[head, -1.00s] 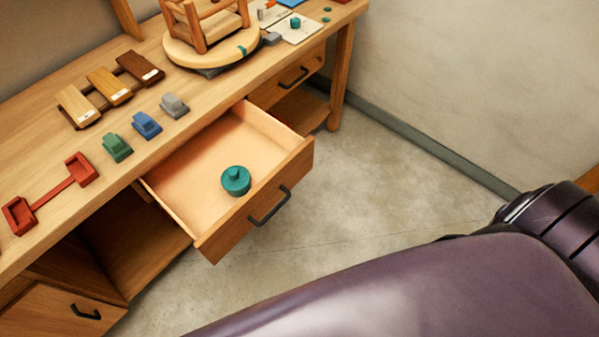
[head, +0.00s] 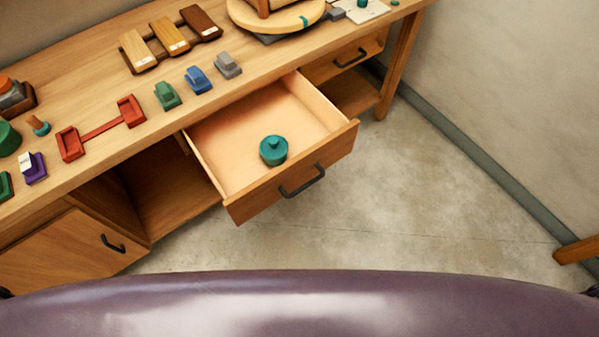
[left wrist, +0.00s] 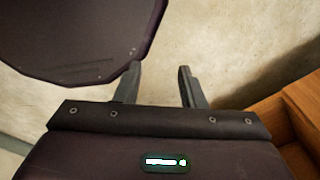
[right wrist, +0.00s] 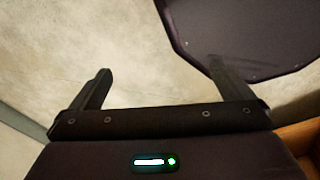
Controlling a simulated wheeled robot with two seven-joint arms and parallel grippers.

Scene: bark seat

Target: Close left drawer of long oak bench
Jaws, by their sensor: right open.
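The long oak bench (head: 85,85) runs diagonally across the head view. Its open drawer (head: 218,150) is pulled well out, with a dark handle (head: 302,182) on its front. A teal lidded pot (head: 273,150) stands inside it. A second drawer (head: 345,58), further right under the top, looks shut. My left gripper (left wrist: 160,67) is open in the left wrist view, its fingers partly apart and empty over bare floor. My right gripper (right wrist: 160,67) is open wider and empty in the right wrist view. Neither gripper shows in the head view, and neither touches the drawer.
A lower cupboard front (head: 75,250) with a dark handle is at the left, beside an open compartment. The benchtop holds a red double-ended tray (head: 100,130), small coloured blocks, wooden samples and a round turntable (head: 280,18). The floor (head: 430,190) right of the drawer is clear.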

